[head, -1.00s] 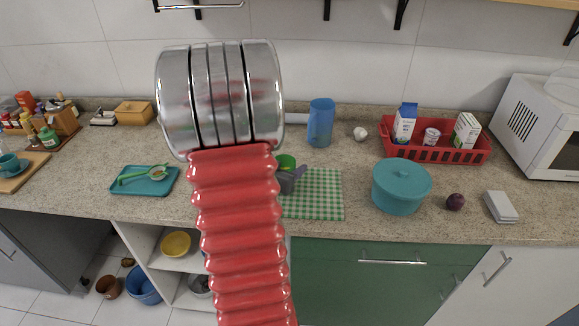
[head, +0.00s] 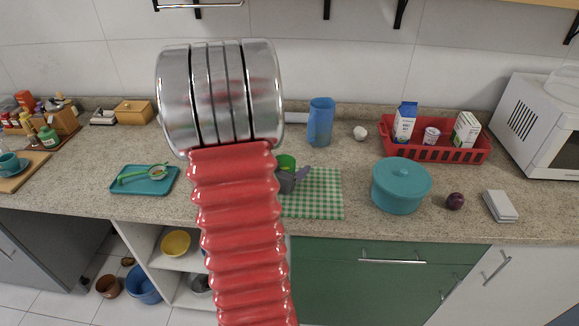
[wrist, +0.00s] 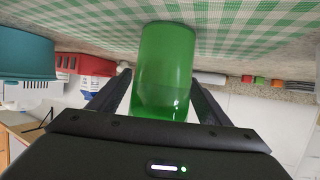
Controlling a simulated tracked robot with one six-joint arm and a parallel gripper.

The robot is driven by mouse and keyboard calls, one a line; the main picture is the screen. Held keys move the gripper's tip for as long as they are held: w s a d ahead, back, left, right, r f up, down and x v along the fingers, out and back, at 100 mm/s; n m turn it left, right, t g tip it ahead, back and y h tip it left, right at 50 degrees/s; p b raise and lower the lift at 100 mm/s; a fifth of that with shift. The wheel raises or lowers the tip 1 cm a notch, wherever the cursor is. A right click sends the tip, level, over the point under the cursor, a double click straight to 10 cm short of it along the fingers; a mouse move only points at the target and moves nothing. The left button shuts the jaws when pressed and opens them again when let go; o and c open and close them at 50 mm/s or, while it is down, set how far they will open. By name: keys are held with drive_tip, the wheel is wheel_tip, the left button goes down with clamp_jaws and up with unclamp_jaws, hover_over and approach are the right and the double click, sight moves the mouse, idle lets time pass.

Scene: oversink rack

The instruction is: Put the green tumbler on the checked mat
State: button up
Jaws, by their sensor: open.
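The green tumbler (head: 286,162) is at the back left part of the green-and-white checked mat (head: 318,192), partly hidden by my arm and gripper. In the wrist view, which is upside down, the tumbler (wrist: 165,65) looks upright with its base at the checked mat (wrist: 230,28). My gripper (wrist: 163,82) is open, with one finger on each side of the tumbler and a gap showing beside it. In the head view my gripper (head: 290,178) is mostly hidden behind my arm.
A blue pitcher (head: 320,122) stands behind the mat. A teal pot (head: 401,186) is to its right, with a red basket (head: 440,153) behind. A teal tray (head: 145,181) with a green utensil lies left. The mat's right part is clear.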

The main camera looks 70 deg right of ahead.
drive_tip(key=v, duration=0.7)
drive_tip(key=shift+a+r, duration=0.1)
drive_tip(key=shift+a, duration=0.15)
drive_tip(key=shift+r, duration=0.1)
idle(0.9)
